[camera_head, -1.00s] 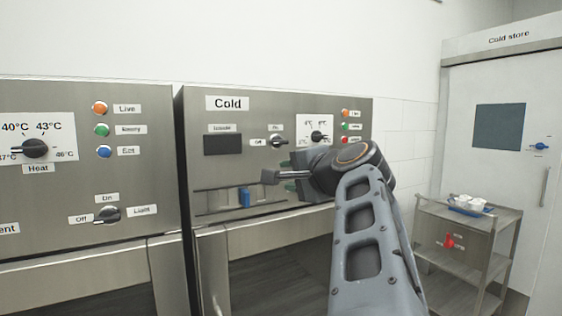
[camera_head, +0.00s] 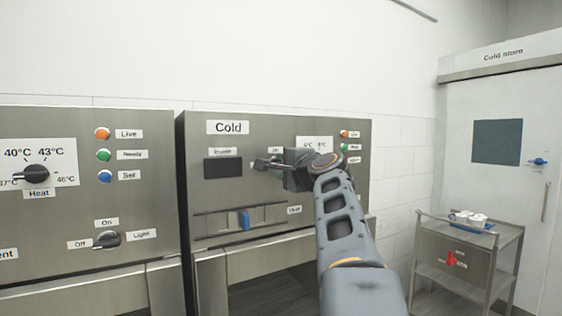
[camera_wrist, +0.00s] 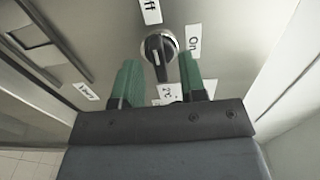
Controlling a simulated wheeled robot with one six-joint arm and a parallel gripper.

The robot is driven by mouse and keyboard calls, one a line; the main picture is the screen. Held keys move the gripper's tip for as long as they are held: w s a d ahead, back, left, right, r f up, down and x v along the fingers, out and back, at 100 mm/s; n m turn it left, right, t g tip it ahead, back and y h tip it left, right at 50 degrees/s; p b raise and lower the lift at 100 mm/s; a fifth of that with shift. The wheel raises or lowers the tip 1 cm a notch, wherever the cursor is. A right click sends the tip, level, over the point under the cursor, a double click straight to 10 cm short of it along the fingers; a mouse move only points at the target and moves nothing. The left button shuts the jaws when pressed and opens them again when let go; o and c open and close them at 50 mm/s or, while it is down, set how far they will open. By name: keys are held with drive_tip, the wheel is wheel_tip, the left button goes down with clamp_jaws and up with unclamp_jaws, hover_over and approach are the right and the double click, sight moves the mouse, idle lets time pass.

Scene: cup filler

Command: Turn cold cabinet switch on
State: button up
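The cold cabinet (camera_head: 275,128) has a steel front marked "Cold". Its switch (camera_wrist: 159,48) is a round black knob with a light line on it, in the upper middle of the wrist view. The "Off" label (camera_wrist: 151,10) and the "On" label (camera_wrist: 193,40) sit beside it. In the head view the switch is mostly hidden by my gripper (camera_head: 264,163). My gripper's green fingers (camera_wrist: 158,68) are open, one on either side of the knob's lower part. I cannot tell whether they touch it, and the knob's exact setting is unclear.
The heat cabinet (camera_head: 70,205) stands to the left with its own dial and switch. On the cold front, a slot with a blue slider (camera_head: 245,220) lies below my gripper. A trolley (camera_head: 455,262) with a tray and the cold store door (camera_head: 500,200) are at the right.

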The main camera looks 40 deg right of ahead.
drive_tip(key=shift+w+d, duration=0.1)
drive_tip(key=shift+w, duration=0.65)
drive_tip(key=shift+c, duration=0.4)
clamp_jaws()
